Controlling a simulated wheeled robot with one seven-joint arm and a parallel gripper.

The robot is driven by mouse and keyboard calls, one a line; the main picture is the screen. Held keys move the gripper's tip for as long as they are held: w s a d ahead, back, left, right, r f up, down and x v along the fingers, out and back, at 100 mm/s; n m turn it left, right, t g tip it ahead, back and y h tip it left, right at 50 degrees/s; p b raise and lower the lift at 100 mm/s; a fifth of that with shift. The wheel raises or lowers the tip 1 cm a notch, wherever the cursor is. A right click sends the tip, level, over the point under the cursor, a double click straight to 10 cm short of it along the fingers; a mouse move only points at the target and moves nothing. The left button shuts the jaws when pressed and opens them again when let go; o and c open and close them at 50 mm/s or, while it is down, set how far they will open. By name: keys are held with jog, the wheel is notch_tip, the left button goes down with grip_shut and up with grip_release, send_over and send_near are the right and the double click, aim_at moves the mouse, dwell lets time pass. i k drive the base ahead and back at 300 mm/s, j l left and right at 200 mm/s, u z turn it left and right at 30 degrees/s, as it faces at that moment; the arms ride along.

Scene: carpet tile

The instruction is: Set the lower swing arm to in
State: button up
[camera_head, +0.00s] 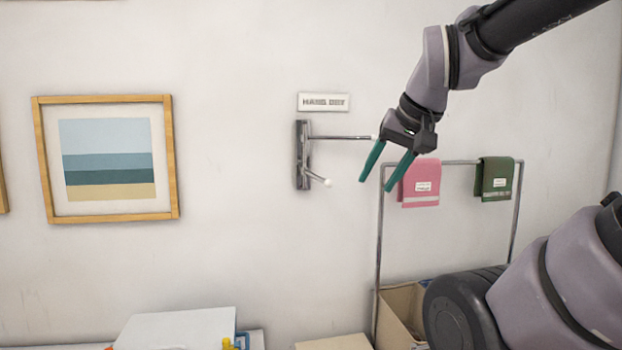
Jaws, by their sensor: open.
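A metal wall bracket (301,155) is fixed to the wall under a small sign. Its upper swing arm (340,137) reaches out to the right, its tip close to or behind my gripper. The lower swing arm (316,177) is shorter in view and slants down to the right, ending in a white ball tip. My gripper (375,180) has two teal fingers, spread apart with nothing between them. It is to the right of the lower arm's tip, with a gap in the picture. I cannot tell the depth between them.
A metal rack (378,240) with a pink towel (420,185) and a green towel (495,178) stands at right. A cardboard box (400,310) is below it. A framed picture (108,208) hangs at left. The wall below the bracket is clear.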

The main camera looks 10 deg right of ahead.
aim_at(328, 183)
jog(key=k+j, duration=0.1)
jog(key=j, duration=0.3)
jog(key=k+j, duration=0.1)
jog(key=j, duration=0.35)
jog(key=k+j, duration=0.1)
jog(key=j, duration=0.3)
jog(key=z, duration=0.05)
